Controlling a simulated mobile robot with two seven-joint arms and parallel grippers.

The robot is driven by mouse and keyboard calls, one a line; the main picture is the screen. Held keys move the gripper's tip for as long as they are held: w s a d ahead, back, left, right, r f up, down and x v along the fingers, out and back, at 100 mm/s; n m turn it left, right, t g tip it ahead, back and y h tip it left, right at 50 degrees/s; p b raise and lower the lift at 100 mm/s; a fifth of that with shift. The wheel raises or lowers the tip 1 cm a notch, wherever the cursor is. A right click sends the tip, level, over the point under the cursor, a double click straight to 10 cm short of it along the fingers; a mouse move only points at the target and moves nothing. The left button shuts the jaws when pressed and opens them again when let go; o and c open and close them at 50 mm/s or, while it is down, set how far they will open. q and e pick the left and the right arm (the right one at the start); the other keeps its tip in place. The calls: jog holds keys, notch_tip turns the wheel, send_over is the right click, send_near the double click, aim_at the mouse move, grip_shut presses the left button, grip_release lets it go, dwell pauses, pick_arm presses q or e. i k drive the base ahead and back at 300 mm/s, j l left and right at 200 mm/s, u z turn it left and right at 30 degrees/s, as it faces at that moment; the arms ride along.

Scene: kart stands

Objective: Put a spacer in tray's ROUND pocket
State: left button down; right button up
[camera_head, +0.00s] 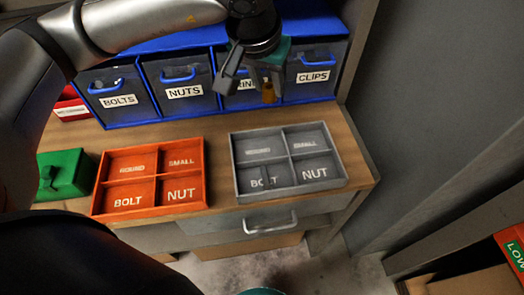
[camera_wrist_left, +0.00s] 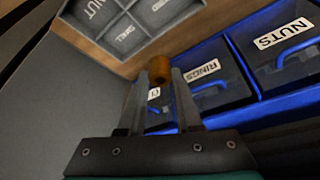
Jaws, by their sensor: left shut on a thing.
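My left gripper (camera_head: 266,86) is shut on a small brass-coloured spacer (camera_head: 268,95), held above the table in front of the blue bins. In the left wrist view the spacer (camera_wrist_left: 159,68) sits between the fingertips. A grey tray (camera_head: 291,194) lies below and nearer, with pockets marked ROUND, SMALL, BOLT and NUT; its ROUND pocket (camera_head: 258,156) is at the back left. A red-orange tray (camera_head: 152,212) with the same four labels lies to its left. A small dark shape shows in the grey BOLT pocket; I cannot tell what it is. My right gripper is not in view.
Blue bins marked BOLTS (camera_head: 119,101), NUTS (camera_head: 185,93) and CLIPS (camera_head: 313,77) stand behind, with a RINGS bin (camera_wrist_left: 219,70) partly hidden. A green box (camera_head: 65,175) is left of the trays. A drawer handle (camera_head: 270,223) juts below the table edge.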

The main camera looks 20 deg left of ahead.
aim_at(260, 150)
jog(key=j+z, duration=0.15)
jog(key=z, duration=0.95)
jog(key=k+j, duration=0.15)
jog(key=k, duration=0.2)
jog(key=k+j, duration=0.15)
jog(key=k, duration=0.2)
jog(key=j+z, duration=0.05)
